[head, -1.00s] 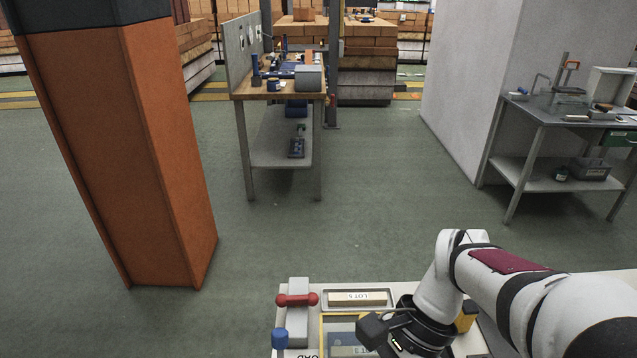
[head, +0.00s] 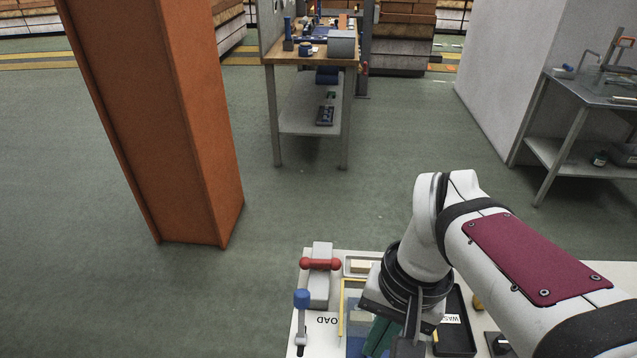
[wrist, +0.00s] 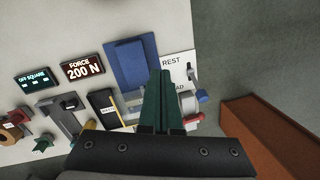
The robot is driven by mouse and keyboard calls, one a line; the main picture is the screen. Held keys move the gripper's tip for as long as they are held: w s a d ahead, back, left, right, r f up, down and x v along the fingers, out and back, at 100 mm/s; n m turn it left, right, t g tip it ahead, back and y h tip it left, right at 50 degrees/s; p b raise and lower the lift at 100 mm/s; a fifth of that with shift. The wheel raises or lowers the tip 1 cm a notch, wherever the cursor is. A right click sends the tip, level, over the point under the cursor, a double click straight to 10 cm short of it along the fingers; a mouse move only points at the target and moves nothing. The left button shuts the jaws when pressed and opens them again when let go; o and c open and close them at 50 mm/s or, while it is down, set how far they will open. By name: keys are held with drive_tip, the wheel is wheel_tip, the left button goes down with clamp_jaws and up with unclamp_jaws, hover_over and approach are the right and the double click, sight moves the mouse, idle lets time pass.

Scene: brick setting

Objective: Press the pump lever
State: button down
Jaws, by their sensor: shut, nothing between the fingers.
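Two handles stand at the left end of the bench panel, and I cannot tell for certain which is the pump lever. One is a blue-knobbed lever (head: 302,299) on a light stem; its knob also shows in the wrist view (wrist: 201,96). The other is a red bar handle (head: 320,264) across a grey block, partly visible in the wrist view (wrist: 194,119). My gripper (head: 380,340) points down over the panel, to the right of both handles and apart from them. Its green fingers (wrist: 166,75) are together and empty.
A blue block (wrist: 130,65) lies beside the fingers in the wrist view. A force display (wrist: 82,68) reads 200 N. A black tray (head: 454,325) lies right of my gripper. An orange pillar (head: 170,130) stands beyond the panel at left. Open floor surrounds it.

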sight(301, 317)
drive_tip(key=w+a+n, duration=0.3)
drive_tip(key=w+a, duration=0.1)
drive_tip(key=w, duration=0.8)
drive_tip(key=w+a+f+n, duration=0.3)
drive_tip(key=w+a+f, duration=0.5)
drive_tip(key=w, duration=0.4)
drive_tip(key=shift+w+a+f+g+h, duration=0.2)
drive_tip(key=shift+a+g+h, duration=0.15)
drive_tip(key=shift+a, duration=0.2)
drive_tip(key=s+f, duration=0.4)
drive_tip(key=f, duration=0.4)
drive_tip(key=shift+s, duration=0.35)
drive_tip(key=shift+s+d, duration=0.1)
